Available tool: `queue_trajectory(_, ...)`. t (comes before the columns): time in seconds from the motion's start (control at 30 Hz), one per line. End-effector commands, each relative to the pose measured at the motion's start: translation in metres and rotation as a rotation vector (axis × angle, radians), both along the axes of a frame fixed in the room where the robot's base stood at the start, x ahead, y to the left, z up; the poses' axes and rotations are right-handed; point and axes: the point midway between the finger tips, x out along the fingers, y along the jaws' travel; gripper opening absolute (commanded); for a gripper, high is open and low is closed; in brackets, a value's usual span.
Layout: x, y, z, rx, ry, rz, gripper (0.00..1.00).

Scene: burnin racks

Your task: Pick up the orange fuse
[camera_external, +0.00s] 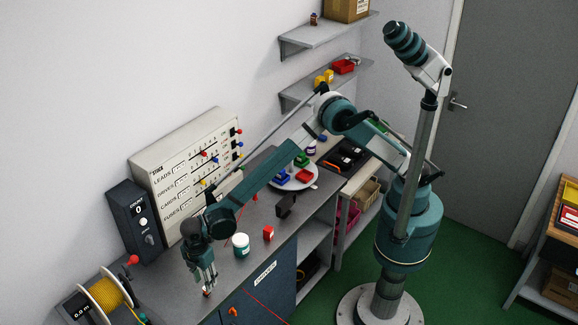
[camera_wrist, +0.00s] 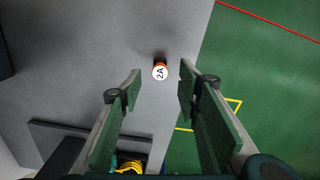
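The orange fuse (camera_wrist: 160,72) stands on the grey bench top (camera_wrist: 100,40), near its front edge. Its round white end faces the camera and reads "2A". My gripper (camera_wrist: 161,78) is open. Its two fingertips show left and right of the fuse, with gaps on both sides; the height difference is hard to judge. In the external view my gripper (camera_external: 203,286) points down over the front of the bench, and a small orange-red spot of the fuse (camera_external: 206,293) shows at the fingertips, partly hidden.
A white jar (camera_external: 241,246) and a red block (camera_external: 268,233) stand right of my gripper. A yellow cable spool (camera_external: 105,296) stands left. A dark counter box (camera_external: 137,222) and a labelled panel (camera_external: 160,168) stand behind. A round tray (camera_external: 307,168) holds coloured parts farther right.

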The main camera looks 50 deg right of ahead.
Motion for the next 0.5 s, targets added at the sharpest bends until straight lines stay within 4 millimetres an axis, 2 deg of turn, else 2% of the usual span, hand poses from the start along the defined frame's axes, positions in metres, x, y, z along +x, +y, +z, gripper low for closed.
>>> queue_trajectory(0.17,-0.0002,-0.0002,-0.0117,0.000,0.000,0.000,0.34)
queue_trajectory(0.5,-0.0002,-0.0001,-0.0132,0.000,0.000,0.000,0.34)
